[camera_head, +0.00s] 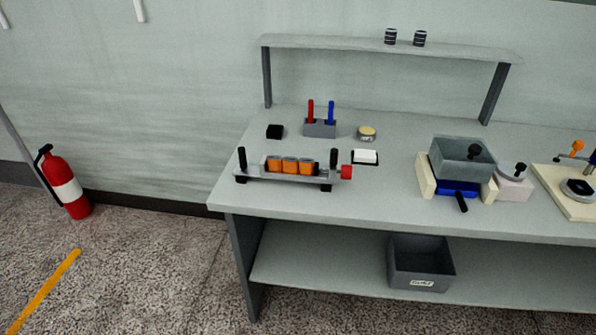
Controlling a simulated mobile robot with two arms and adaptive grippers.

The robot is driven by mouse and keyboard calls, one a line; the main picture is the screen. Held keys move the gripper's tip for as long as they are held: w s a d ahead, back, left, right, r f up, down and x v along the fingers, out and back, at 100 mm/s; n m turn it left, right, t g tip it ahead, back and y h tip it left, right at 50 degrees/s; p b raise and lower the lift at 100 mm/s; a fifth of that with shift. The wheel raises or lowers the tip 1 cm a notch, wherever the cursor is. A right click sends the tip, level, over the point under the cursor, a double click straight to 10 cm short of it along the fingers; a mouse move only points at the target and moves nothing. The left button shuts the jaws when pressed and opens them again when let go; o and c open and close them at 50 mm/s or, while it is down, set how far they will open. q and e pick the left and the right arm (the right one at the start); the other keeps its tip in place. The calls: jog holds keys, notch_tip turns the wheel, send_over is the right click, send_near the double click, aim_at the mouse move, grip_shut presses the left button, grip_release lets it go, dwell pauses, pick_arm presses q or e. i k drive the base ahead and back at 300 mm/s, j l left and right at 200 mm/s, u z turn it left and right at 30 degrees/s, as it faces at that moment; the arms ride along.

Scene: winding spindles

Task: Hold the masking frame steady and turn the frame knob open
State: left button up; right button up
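What looks like the masking frame (253,175) stands near the left end of the workbench, a long grey rail on black feet. A row of orange blocks (290,166) sits in it between dark pieces. A black upright handle (242,158) rises at its left end and another (333,159) at its right end. A red knob (346,171) sticks out at the right end; whether it is tight or loose cannot be told. Neither of my grippers is in view, and nothing touches the frame or the knob.
Behind the frame are a black block (274,131), a holder (320,129) with red and blue tools, and a round tin (366,133). A white pad (365,157) lies close to the knob. A grey box fixture (461,160) stands farther right. The bench front (300,205) is clear.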

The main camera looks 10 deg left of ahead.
aim_at(346, 169)
jog(key=l+u, duration=0.25)
jog(key=l, duration=0.4)
jog(key=k+l+u, duration=0.1)
jog(key=l+u, duration=0.15)
jog(key=l, duration=0.35)
jog(key=i+j+z, duration=0.1)
jog(key=j, duration=0.25)
jog(key=i+j+z, duration=0.1)
jog(key=i+j, duration=0.2)
jog(key=i+j+z, duration=0.1)
jog(key=j, duration=0.3)
jog(key=i+j+z, duration=0.1)
jog(key=j, duration=0.25)
jog(key=i+j+z, duration=0.1)
jog(key=i+j, duration=0.15)
jog(key=j, duration=0.9)
jog(key=l, duration=0.25)
